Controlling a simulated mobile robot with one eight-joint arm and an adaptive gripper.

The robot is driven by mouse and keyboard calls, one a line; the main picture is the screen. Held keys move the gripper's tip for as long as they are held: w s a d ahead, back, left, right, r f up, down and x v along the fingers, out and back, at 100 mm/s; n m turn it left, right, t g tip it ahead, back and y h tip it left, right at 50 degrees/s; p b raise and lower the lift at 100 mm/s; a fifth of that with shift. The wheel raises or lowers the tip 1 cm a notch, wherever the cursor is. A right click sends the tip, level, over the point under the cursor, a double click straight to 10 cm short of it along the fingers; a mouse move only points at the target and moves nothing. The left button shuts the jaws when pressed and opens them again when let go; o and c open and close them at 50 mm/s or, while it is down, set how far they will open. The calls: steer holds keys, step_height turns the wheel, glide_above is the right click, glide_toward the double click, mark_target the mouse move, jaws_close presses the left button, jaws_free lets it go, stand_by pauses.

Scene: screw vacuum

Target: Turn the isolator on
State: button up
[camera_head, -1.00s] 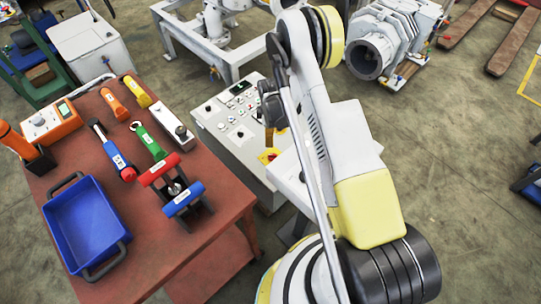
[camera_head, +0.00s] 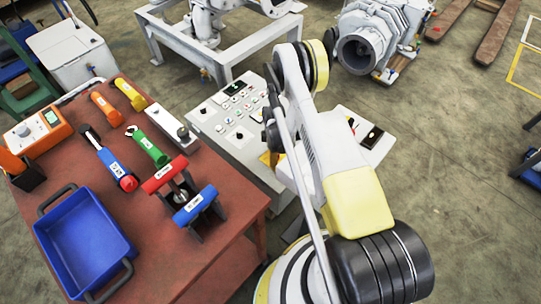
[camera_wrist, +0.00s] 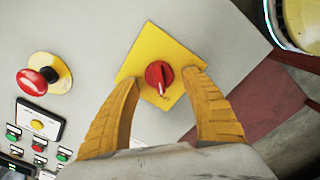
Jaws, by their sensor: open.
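The isolator is a red rotary knob (camera_wrist: 154,72) on a yellow square plate (camera_wrist: 163,42), fixed to the grey control panel (camera_wrist: 99,25). The knob's white-tipped pointer is toward the bottom of the wrist picture. My gripper (camera_wrist: 159,78) is open, with one yellow finger on each side of the knob. Both fingertips overlap the plate's edges in the picture. I cannot tell whether they touch it; a gap shows between each finger and the knob. In the head view my arm largely hides the isolator, and only a little yellow shows there.
A red emergency stop (camera_wrist: 38,80) sits left of the isolator, with several small buttons (camera_wrist: 38,146) below. In the head view the grey console (camera_head: 222,120) stands beside a red table (camera_head: 150,215) bearing tools and a blue bin (camera_head: 85,240). Open floor lies to the right.

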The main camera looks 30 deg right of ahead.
steer(key=shift+r, duration=0.1)
jaws_close()
steer(key=shift+m, duration=0.3)
steer(key=m, duration=0.3)
steer(key=shift+w+d+m, duration=0.1)
steer(key=shift+m, duration=0.2)
steer(key=m, duration=0.4)
steer(key=shift+d+m, duration=0.1)
steer(key=shift+m, duration=0.2)
steer(key=m, duration=0.4)
steer(key=shift+w+d+m, duration=0.1)
steer(key=shift+d+m, duration=0.05)
steer(key=shift+m, duration=0.15)
steer(key=shift+d+m, duration=0.15)
steer(key=shift+m, duration=2.05)
